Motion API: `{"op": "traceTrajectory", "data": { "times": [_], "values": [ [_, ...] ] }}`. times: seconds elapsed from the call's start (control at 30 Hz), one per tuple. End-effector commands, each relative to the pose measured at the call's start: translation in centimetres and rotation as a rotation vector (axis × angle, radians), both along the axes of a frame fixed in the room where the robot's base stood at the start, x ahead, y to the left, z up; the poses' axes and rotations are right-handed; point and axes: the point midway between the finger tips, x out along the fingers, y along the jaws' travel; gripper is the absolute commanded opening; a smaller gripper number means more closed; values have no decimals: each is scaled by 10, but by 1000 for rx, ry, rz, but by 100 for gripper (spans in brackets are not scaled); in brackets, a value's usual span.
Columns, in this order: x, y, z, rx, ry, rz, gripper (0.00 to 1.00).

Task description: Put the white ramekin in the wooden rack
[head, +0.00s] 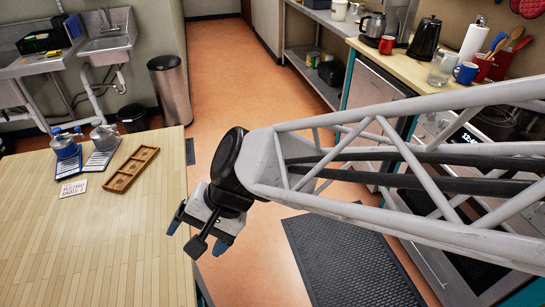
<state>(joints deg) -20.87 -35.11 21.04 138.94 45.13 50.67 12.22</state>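The wooden rack (131,169) is a long, shallow brown tray with compartments. It lies at an angle on the left wooden table, and its compartments look empty. My gripper (200,232) hangs near the table's right edge, to the right of and nearer than the rack. Its blue-tipped fingers are spread apart, with nothing visible between them. I cannot make out a white ramekin in this view; the gripper and arm hide part of the scene.
The table's (90,260) front part is clear. A dark mat (345,260) lies on the floor. The right counter (405,68) holds kettles, mugs and utensils.

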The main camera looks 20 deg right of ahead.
Motion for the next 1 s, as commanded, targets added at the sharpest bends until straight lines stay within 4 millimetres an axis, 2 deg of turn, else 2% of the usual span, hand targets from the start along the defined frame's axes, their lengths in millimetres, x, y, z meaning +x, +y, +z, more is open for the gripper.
{"op": "traceTrajectory", "data": {
  "times": [0.03,0.27,0.6,0.8,1.0],
  "values": [
    [3,-14,4,-32,-32,11,84],
    [11,-76,18,-206,-160,86,84],
    [11,-169,43,-497,-287,184,84],
    [7,-206,55,-621,-316,223,84],
    [5,-219,60,-666,-323,237,84]
  ]
}}
